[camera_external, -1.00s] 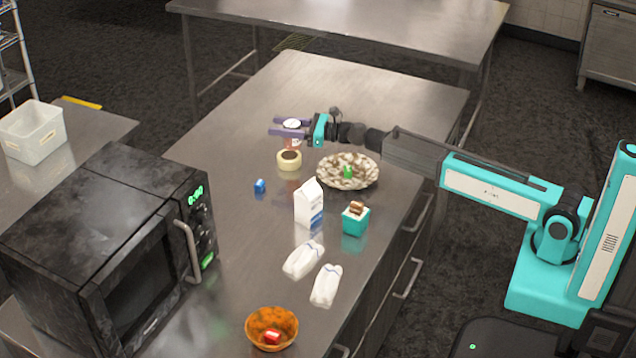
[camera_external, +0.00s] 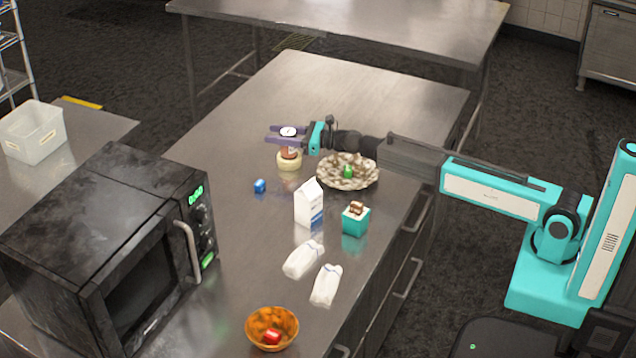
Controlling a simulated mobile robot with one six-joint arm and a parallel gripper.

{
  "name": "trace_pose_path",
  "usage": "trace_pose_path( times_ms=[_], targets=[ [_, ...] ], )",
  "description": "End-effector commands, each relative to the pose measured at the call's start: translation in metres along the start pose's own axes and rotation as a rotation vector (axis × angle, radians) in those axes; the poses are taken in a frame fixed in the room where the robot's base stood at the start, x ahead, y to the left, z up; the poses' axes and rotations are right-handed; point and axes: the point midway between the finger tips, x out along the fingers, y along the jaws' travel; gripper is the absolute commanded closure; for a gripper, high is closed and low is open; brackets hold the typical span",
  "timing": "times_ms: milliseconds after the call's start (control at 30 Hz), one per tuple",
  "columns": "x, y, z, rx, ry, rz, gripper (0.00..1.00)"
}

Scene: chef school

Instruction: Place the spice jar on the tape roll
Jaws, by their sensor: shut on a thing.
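The spice jar (camera_external: 288,132) has a white lid and a reddish-brown body. My gripper (camera_external: 284,137) is shut on it near its top, with the purple fingers on either side, and the jar looks upright. The pale yellow tape roll (camera_external: 289,164) lies flat on the steel table. The jar's lower part overlaps the roll's opening in the picture, directly above or at it. I cannot tell whether the jar touches the roll. The fingers hide part of the jar's body.
A patterned bowl (camera_external: 347,173) with a green item stands right of the roll. A small blue object (camera_external: 260,186), a milk carton (camera_external: 309,204) and a teal box (camera_external: 355,219) are nearer. White packets, an orange bowl (camera_external: 271,329) and a microwave (camera_external: 106,250) are in front. The table's far part is clear.

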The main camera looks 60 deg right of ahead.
Motion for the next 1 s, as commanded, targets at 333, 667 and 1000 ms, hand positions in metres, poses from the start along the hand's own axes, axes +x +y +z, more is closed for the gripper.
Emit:
trace_pose_path(
  times_ms=[333,667,1000],
  targets=[
    [0.0000,0.0000,-0.0023,-0.001,0.000,0.000,0.83],
    [-0.0001,0.0000,-0.0047,-0.001,0.000,0.000,0.40],
    [0.0000,0.0000,-0.0033,-0.001,0.000,0.000,0.40]
  ],
)
